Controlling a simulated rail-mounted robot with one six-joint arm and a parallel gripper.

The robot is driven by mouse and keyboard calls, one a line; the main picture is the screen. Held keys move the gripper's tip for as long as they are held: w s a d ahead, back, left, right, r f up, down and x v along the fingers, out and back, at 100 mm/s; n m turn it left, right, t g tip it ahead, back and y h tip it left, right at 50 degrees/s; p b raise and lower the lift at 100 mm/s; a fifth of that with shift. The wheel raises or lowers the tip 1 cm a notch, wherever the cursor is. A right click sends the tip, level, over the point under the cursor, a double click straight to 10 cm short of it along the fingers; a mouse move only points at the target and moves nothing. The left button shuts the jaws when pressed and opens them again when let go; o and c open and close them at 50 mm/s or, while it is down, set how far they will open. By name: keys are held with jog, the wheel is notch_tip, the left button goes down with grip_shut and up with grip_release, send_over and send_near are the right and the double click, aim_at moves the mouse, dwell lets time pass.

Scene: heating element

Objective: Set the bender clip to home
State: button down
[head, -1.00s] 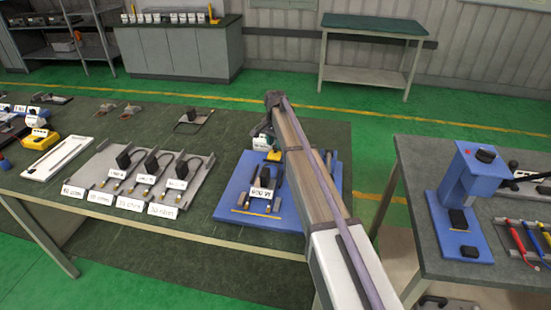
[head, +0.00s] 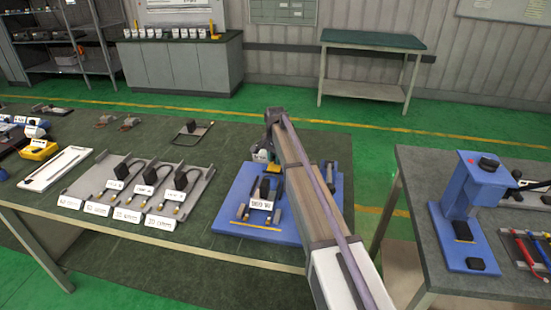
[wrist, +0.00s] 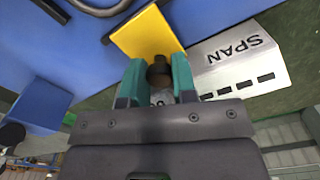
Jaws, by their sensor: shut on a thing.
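In the wrist view, my gripper (wrist: 158,85) has its teal fingers on both sides of a dark round knob (wrist: 159,69), shut on it. The knob stands at the edge of a yellow block (wrist: 146,34), which I take for the bender clip. A white plate marked SPAN (wrist: 238,56) lies just right of it. The blue bender base (head: 228,221) is on the table in the head view. A black block with a white wattage label (head: 261,205) sits on the base.
A grey tray (head: 203,197) with several black-capped, labelled elements lies left of the base. Farther left is a white flat fixture (head: 55,168). A second table at right holds a blue press (head: 474,215) and coloured-handled tools (head: 530,247). Open floor separates the tables.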

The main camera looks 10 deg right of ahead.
aim_at(273, 174)
jog(key=shift+s+a, duration=0.35)
jog(key=shift+s, duration=0.5)
jog(key=shift+s+a, duration=0.35)
jog(key=shift+s, duration=0.5)
jog(key=shift+s+a, duration=0.35)
jog(key=shift+s, duration=0.5)
jog(key=c, duration=1.2)
grip_release()
notch_tip(273, 174, up, 11)
jog(key=p, duration=1)
jog(key=shift+f+p, duration=0.1)
jog(key=shift+p, duration=0.3)
